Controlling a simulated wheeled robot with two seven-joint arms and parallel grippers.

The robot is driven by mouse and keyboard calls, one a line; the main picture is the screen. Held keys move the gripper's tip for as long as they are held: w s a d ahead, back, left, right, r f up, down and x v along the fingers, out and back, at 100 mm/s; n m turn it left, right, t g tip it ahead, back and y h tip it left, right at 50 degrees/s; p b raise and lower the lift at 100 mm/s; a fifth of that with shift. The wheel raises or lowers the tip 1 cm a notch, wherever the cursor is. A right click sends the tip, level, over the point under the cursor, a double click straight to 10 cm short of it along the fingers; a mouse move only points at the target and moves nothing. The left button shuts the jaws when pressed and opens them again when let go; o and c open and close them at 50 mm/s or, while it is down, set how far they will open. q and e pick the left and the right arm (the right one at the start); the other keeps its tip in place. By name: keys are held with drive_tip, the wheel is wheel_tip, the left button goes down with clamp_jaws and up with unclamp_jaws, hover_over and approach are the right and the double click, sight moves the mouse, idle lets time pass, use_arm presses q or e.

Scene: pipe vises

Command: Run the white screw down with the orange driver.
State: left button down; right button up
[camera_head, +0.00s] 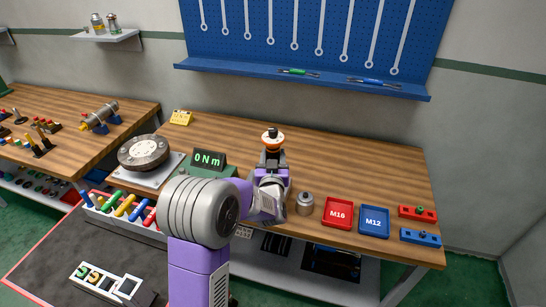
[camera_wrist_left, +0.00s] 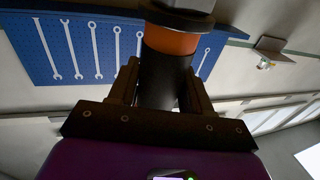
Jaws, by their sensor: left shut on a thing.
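My left gripper (camera_head: 272,166) is above the middle of the wooden bench, its fingers pointing up. It is shut on a black cylindrical tool with an orange band (camera_head: 272,144), which stands about upright above the fingers. In the left wrist view the fingers (camera_wrist_left: 158,95) close on both sides of the tool's black part, below the orange band (camera_wrist_left: 170,40) and a wide grey top. This is the only orange tool I can make out, but I cannot confirm it is the driver. I cannot make out a white screw. My right gripper is not in view.
A green 0 Nm display (camera_head: 208,160) and a round metal disc (camera_head: 143,152) stand left. A grey metal cylinder (camera_head: 305,204), red M16 tray (camera_head: 337,229) and blue M12 tray (camera_head: 358,233) lie right. Coloured handles (camera_head: 125,206) sit in a rack. The bench's back right is clear.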

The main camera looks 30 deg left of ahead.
sight(273, 150)
use_arm(q)
drive_tip(key=shift+f+b, duration=0.4)
drive_tip(key=shift+b, duration=0.1)
idle(1.2)
drive_tip(key=shift+f+b, duration=0.1)
drive_tip(key=shift+b, duration=0.3)
idle(0.8)
idle(0.4)
drive_tip(key=shift+r+p, duration=1.75)
drive_tip(key=shift+r, duration=1)
drive_tip(key=shift+d+f, duration=0.1)
